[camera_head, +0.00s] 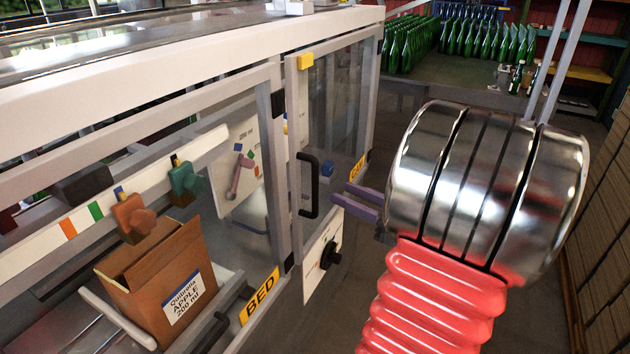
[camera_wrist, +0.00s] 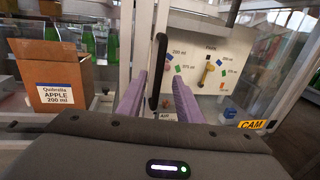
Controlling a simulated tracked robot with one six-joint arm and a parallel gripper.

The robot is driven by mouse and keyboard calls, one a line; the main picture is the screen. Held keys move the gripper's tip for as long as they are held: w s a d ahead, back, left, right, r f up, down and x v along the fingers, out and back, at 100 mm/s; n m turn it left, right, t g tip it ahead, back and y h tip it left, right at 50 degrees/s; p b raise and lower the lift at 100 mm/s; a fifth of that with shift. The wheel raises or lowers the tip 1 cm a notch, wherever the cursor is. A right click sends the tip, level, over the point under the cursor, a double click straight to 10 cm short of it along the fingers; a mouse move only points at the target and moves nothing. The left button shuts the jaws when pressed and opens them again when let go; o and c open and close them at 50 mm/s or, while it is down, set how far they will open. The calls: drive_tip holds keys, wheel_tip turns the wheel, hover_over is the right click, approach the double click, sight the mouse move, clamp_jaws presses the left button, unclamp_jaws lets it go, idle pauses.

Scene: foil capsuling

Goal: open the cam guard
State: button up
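The cam guard (camera_head: 335,100) is a clear panel in a grey frame, and it looks shut in the head view. Its upright black bar handle (camera_head: 308,185) is on the left side of the guard. The handle also shows in the wrist view (camera_wrist: 156,70), lined up between my two purple fingers. A yellow CAM label (camera_wrist: 252,124) is at the lower right in the wrist view. My gripper (camera_head: 342,193) is open and empty. Its fingertips are a short way to the right of the handle in the head view, with a small gap visible.
A second guarded bay with a yellow BED label (camera_head: 259,296) is to the left. A black knob (camera_head: 331,254) sits on a white panel below the handle. Green bottles (camera_head: 470,40) stand at the back.

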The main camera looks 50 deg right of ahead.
drive_tip(key=w, duration=1)
drive_tip(key=shift+a, duration=0.4)
drive_tip(key=shift+c, duration=0.6)
clamp_jaws()
